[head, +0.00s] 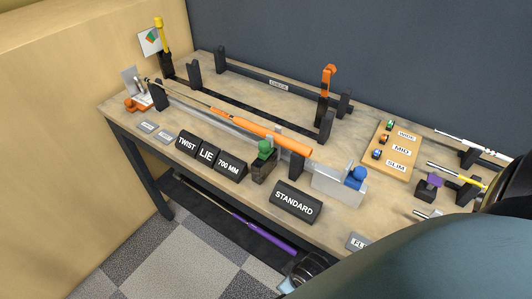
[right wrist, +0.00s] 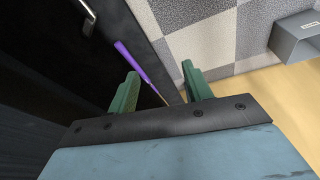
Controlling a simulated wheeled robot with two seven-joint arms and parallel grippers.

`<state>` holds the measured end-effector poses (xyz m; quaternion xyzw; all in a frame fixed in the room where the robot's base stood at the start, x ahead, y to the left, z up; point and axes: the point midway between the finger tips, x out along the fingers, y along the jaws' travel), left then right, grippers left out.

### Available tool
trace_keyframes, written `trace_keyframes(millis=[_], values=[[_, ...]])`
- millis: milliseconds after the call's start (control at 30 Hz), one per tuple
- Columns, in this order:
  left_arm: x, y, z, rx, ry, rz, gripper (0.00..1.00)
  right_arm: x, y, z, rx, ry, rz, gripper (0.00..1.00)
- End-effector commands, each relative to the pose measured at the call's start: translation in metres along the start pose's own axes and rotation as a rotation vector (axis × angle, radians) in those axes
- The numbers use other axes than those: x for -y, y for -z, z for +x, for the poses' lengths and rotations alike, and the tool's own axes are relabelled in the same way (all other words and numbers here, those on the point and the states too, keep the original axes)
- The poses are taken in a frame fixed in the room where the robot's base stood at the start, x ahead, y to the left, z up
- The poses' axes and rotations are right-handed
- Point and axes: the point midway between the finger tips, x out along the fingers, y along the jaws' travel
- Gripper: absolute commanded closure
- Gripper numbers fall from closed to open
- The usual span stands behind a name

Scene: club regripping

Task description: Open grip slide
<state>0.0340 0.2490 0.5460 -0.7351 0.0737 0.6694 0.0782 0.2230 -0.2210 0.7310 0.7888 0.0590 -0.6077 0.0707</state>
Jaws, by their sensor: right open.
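A long black slide or tray (head: 195,200) sits low under the workbench, and a club with a purple grip (head: 262,231) lies along it. The purple grip also shows in the right wrist view (right wrist: 130,58), against a black surface. A silver bar like a handle (right wrist: 88,14) shows at the top left there. My right gripper (right wrist: 160,70) is open with green fingers, and nothing is held between them. The purple club appears beyond the fingers; I cannot tell the distance. My left gripper is not in view.
The workbench (head: 340,215) carries a club with an orange grip (head: 262,133), black label blocks (head: 295,201), a green-topped clamp (head: 264,150) and a size board (head: 393,150). A grey box (right wrist: 297,38) stands on the right. Checkered floor (head: 180,255) is open in front.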

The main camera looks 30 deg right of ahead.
Motion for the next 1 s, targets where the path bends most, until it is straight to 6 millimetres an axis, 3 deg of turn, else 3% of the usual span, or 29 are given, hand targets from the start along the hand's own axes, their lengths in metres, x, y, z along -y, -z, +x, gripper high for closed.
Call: trace_keyframes(millis=[33, 100, 500, 567, 600, 833, 1000], values=[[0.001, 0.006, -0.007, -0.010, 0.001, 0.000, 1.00, -0.002, 0.015, -0.027, -0.018, -0.003, 0.002, 0.50], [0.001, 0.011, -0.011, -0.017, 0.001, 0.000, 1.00, -0.004, 0.029, -0.053, -0.032, -0.007, 0.005, 0.50], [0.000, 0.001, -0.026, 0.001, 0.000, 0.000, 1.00, -0.010, 0.065, -0.163, -0.088, -0.021, 0.019, 0.50], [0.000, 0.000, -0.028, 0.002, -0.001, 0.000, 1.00, -0.014, 0.078, -0.182, -0.129, -0.037, 0.023, 0.50], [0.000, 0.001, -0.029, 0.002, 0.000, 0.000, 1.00, -0.021, 0.102, -0.190, -0.207, -0.068, 0.029, 0.50], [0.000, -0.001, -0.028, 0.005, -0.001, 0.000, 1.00, -0.040, 0.196, -0.205, -0.555, -0.159, 0.039, 0.50], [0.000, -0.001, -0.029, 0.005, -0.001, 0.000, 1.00, -0.044, 0.278, -0.242, -0.889, -0.177, -0.007, 0.50]])
